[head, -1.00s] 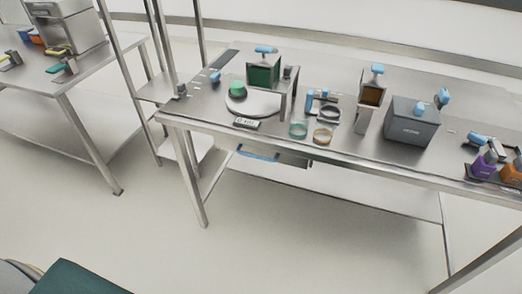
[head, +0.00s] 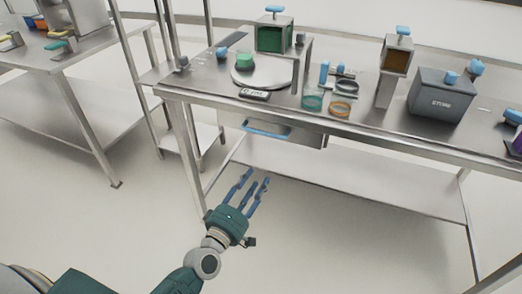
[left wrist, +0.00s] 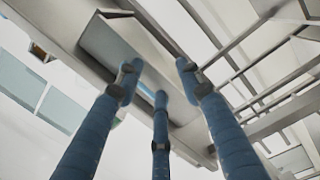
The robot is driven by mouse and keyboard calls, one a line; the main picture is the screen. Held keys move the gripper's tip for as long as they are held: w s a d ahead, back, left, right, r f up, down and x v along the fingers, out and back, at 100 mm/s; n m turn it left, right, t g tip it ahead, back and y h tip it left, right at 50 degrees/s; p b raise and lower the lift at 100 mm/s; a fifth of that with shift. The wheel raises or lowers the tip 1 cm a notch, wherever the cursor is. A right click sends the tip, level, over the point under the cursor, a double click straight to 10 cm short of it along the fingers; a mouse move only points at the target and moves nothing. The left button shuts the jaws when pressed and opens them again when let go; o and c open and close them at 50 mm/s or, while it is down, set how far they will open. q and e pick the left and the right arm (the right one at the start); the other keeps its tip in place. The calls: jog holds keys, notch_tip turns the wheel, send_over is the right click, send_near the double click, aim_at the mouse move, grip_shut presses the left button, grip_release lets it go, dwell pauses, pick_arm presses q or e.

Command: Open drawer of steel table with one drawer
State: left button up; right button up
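The steel table (head: 186,92) stands ahead, with one drawer (head: 304,135) hung under its top near the left end. A blue bar handle (head: 266,132) runs across the drawer's front. The drawer looks shut or nearly so. My left gripper (head: 256,178) is below and in front of the handle, apart from it, with its blue fingers spread and empty, pointing up toward the drawer. In the left wrist view, the fingers (left wrist: 158,85) reach toward the drawer's underside (left wrist: 112,42), and part of the blue handle is behind them. My right gripper is out of view.
The tabletop holds a round plate (head: 259,79), a green-windowed dispenser (head: 273,37), an amber-windowed dispenser (head: 396,55), several small rings and a grey box (head: 441,97). A lower shelf (head: 350,181) lies under the drawer. The floor before the table is clear.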

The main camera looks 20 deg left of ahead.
aim_at(262, 133)
pick_arm(q)
notch_tip(262, 133, up, 7)
jog(key=w+a+n+t+y, duration=0.1)
jog(key=a+n+t+y, duration=0.1)
jog(key=n, duration=0.2)
jog(key=w, duration=0.3)
jog(key=w+r, duration=0.1)
jog(key=w, duration=0.2)
jog(key=w+r, duration=0.1)
jog(key=w, duration=0.3)
jog(key=shift+w+a, duration=0.1)
grip_shut()
